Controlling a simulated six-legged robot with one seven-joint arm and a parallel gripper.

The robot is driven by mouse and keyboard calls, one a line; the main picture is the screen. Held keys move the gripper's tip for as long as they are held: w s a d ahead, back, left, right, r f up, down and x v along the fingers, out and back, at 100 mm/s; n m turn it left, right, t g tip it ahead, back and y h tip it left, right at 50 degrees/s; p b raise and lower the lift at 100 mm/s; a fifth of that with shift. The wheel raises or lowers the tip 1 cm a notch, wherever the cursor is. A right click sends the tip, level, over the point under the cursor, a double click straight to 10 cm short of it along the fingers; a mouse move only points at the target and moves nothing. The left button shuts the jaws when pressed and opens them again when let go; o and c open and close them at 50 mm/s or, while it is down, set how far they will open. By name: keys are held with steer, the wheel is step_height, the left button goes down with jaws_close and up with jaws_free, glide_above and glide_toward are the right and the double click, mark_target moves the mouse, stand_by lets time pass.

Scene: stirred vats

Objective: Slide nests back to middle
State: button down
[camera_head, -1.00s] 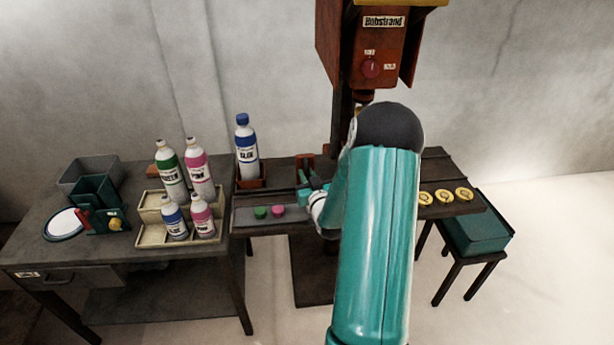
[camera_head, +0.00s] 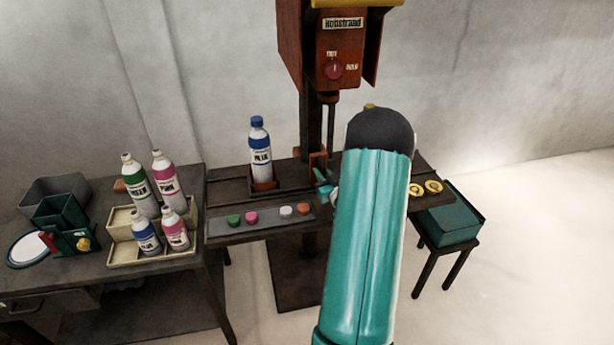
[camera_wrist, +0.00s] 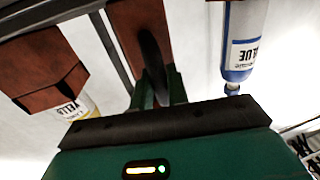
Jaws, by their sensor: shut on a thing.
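A blue-capped bottle marked blue (camera_head: 260,145) stands upright in a brown-red nest (camera_head: 264,185) on the dark rail table, left of the mixer column. A yellow-topped bottle (camera_head: 369,106) shows only its cap above my arm; in the wrist view its label (camera_wrist: 75,106) shows at another brown-red nest (camera_wrist: 45,70). Between the nests stands a red-brown upright piece (camera_head: 317,160). My gripper (camera_head: 323,182) is shut at that piece; its green fingers show in the wrist view (camera_wrist: 158,95). The exact grip is partly hidden. My arm hides the right nest in the head view.
The red mixer (camera_head: 340,60) stands above the rail table. Coloured discs lie on a grey strip (camera_head: 265,222) in front, with yellow discs (camera_head: 424,188) at right. Bottles in a beige rack (camera_head: 150,240) stand left. A teal bin (camera_head: 445,215) sits on a stool at right.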

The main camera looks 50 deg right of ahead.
mark_target(327, 163)
steer(key=shift+s+d, duration=0.6)
steer(key=shift+d, duration=0.2)
steer(key=shift+s+d, duration=0.55)
steer(key=shift+d, duration=0.25)
steer(key=c, duration=1.4)
jaws_free()
steer(key=v, duration=1.3)
steer(key=shift+s+a, duration=0.15)
steer(key=shift+s, duration=0.2)
